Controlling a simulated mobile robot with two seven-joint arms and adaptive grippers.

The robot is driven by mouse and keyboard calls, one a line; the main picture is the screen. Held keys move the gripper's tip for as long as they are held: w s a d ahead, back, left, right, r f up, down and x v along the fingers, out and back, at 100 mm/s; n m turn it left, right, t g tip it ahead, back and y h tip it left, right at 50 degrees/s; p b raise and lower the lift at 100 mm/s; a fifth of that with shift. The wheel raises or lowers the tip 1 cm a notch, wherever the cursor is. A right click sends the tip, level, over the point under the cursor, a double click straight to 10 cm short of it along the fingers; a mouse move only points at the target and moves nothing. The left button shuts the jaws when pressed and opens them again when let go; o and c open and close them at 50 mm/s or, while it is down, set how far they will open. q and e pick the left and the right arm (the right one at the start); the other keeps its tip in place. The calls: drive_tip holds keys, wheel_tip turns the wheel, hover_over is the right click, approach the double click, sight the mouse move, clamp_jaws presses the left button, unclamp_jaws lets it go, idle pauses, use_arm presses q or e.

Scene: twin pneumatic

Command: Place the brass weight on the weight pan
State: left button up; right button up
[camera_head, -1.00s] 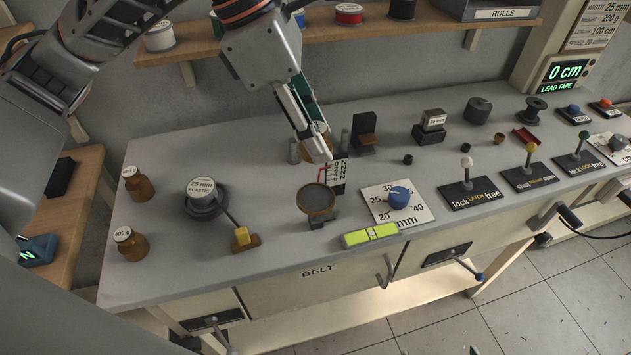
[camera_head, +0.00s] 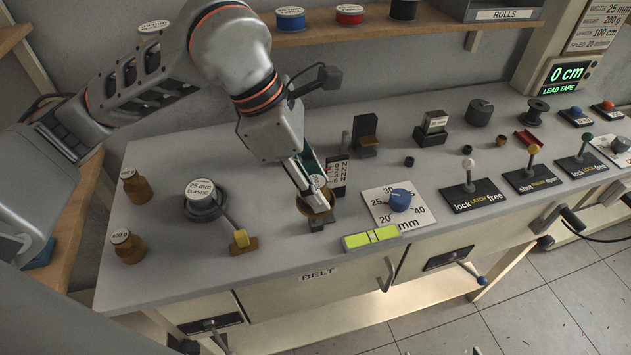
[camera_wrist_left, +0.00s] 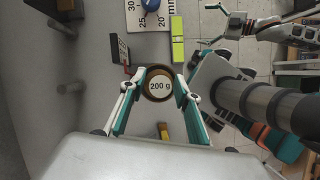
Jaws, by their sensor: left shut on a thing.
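The brass weight, marked 200 g, shows between the fingertips in the left wrist view (camera_wrist_left: 160,87) and in the head view (camera_head: 318,183). My left gripper (camera_head: 315,200) is shut on it from both sides. I cannot tell whether the weight touches the pan floor. My right gripper (camera_wrist_left: 212,24) shows at the upper right of the wrist view, apart from the bench, its fingers spread and empty.
A marked scale card (camera_head: 337,175) stands behind the pan. A green-yellow level (camera_head: 371,237) and a dial plate with blue knob (camera_head: 399,200) lie to the right. A yellow-tabbed lever (camera_head: 241,239) and two brown weights (camera_head: 135,188) (camera_head: 128,247) are to the left.

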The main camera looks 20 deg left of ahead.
use_arm(q)
drive_tip(key=shift+f, duration=0.1)
drive_tip(key=o, duration=1.3)
drive_tip(key=v, duration=1.2)
